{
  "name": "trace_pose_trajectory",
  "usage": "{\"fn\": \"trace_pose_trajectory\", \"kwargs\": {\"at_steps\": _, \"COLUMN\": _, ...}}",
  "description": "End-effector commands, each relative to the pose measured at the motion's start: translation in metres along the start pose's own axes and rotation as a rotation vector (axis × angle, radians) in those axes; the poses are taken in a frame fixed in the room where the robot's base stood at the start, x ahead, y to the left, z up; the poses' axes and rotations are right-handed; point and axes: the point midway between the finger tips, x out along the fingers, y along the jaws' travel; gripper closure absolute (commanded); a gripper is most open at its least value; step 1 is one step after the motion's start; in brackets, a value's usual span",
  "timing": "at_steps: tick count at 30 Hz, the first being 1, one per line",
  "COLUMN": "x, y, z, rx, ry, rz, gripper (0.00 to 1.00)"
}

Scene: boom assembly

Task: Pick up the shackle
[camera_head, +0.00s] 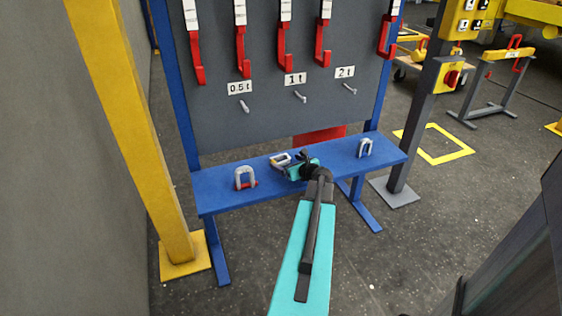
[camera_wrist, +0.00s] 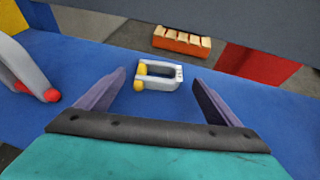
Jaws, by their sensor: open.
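A grey shackle with a yellow pin (camera_wrist: 163,75) lies flat on the blue bench (camera_head: 225,190), just ahead of my gripper (camera_wrist: 160,80) in the wrist view. It also shows in the head view (camera_head: 279,159), left of my gripper's teal body. My gripper is open, and its two dark fingers stand on either side of the shackle, apart from it. A grey shackle with a red pin (camera_head: 245,177) stands upright at the bench's left part; its edge shows in the wrist view (camera_wrist: 22,70). Another grey shackle (camera_head: 365,147) stands at the right part.
A grey board (camera_head: 260,120) rises behind the bench, with red hooks, pegs and weight labels. In the wrist view an orange thing with pale blocks (camera_wrist: 181,41) and a red panel (camera_wrist: 255,64) lie beyond the bench. A yellow post (camera_head: 130,130) stands at left.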

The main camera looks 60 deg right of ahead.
Motion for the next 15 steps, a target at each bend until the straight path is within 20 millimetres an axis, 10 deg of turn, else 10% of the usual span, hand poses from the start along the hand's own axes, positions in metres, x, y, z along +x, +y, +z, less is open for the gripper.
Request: {"fn": "trace_pose_trajectory", "kwargs": {"at_steps": 15, "x": 0.036, "y": 0.001, "z": 0.000, "rx": 0.000, "ry": 0.000, "rz": 0.001, "gripper": 0.13}}
